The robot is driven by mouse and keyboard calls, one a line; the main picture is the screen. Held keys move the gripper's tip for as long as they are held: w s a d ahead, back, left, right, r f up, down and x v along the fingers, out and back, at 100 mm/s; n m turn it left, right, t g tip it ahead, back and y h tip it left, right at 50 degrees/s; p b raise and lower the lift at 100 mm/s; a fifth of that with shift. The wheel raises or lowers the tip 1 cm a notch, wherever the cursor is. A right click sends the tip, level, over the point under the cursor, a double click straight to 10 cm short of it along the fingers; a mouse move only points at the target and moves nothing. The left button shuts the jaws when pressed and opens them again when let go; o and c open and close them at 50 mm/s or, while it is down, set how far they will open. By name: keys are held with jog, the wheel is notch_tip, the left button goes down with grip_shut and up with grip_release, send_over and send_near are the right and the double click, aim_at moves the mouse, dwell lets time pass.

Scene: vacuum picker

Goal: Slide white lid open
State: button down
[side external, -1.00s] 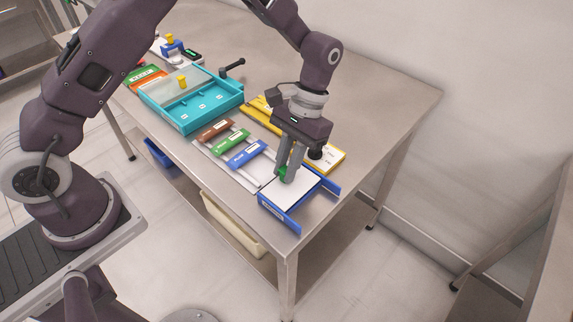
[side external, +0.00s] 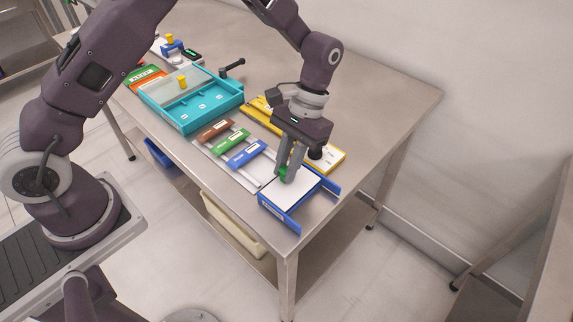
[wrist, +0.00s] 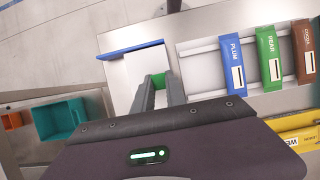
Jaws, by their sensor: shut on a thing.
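The white lid (side external: 294,190) is a flat panel lying between two blue rails (side external: 280,213) at the near right end of the table. It also shows in the wrist view (wrist: 150,62), beside one blue rail (wrist: 130,49). A green grip (wrist: 158,80) stands on the lid. My gripper (side external: 285,176) points down over the lid's back left part, and its two fingers are shut on the green grip. In the wrist view my gripper (wrist: 160,84) has one finger on each side of the grip, and its body hides the lower part of the lid.
Blue (side external: 246,154), green (side external: 232,142) and brown (side external: 215,131) labelled blocks lie on a pale rack left of the lid. A turquoise tray (side external: 185,126) with a clear cover and yellow knob stands farther back. A yellow labelled piece (side external: 331,161) lies behind my gripper. The table's edge is close.

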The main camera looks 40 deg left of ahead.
send_over(314, 207)
jog(key=shift+d, duration=0.1)
jog(key=c, duration=1.4)
grip_release()
jog(key=shift+o, duration=0.2)
